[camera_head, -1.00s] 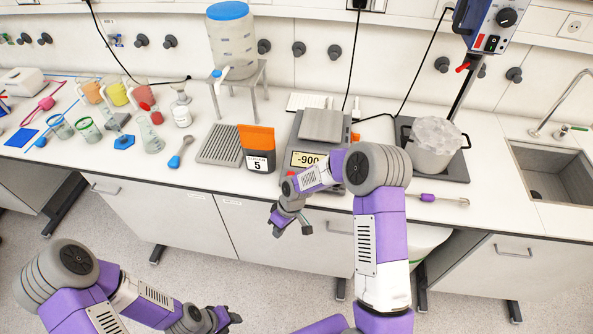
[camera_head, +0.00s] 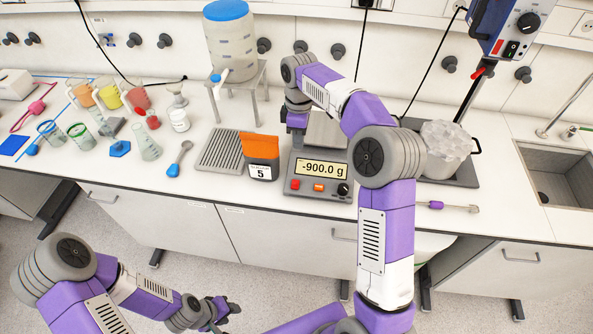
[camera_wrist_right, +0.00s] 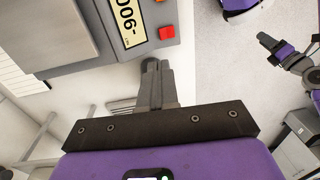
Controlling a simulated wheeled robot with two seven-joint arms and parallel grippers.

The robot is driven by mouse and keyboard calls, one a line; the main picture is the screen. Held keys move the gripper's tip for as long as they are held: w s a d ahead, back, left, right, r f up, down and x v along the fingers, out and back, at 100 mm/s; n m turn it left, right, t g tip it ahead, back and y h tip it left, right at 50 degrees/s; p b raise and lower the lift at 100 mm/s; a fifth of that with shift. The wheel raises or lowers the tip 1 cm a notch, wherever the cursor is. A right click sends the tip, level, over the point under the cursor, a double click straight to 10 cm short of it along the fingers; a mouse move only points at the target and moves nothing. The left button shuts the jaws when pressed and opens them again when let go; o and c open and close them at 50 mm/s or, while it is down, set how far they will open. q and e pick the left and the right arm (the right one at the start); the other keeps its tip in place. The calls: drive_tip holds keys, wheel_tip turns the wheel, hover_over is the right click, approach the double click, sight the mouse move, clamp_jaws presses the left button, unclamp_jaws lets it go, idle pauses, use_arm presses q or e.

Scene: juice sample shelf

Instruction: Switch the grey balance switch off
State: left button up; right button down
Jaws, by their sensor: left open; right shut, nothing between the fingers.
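The grey balance (camera_head: 297,165) stands at the bench front with its yellow display lit, reading -900.0 g. Its front panel carries a red button (camera_head: 295,185), an orange switch (camera_head: 318,187) and a black knob (camera_head: 343,189). The red button also shows in the right wrist view (camera_wrist_right: 166,33). My right gripper (camera_head: 297,146) is shut and empty, pointing down at the balance's left side; its fingertips (camera_wrist_right: 151,66) appear just off the balance's edge. My left gripper (camera_head: 224,311) is open and empty, low in front of the bench. The switch's on or off position is too small to tell.
An orange-topped container (camera_head: 261,155) labelled 5 stands left of the balance, beside a ribbed grey rack (camera_head: 222,150). A water tank on a metal stand (camera_head: 238,82) is behind. A pot (camera_head: 443,150) stands to the right. A purple-handled tool (camera_head: 437,205) lies at the front edge.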

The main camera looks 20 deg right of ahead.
sight(298, 180)
drive_tip(key=f+b, duration=0.1)
drive_tip(key=f, duration=0.8)
drive_tip(key=s+f+b, duration=0.1)
drive_tip(key=f, duration=0.4)
drive_tip(key=shift+a+b, duration=0.3)
use_arm(q)
wheel_tip(298, 180, down, 3)
drive_tip(key=shift+r, duration=0.2)
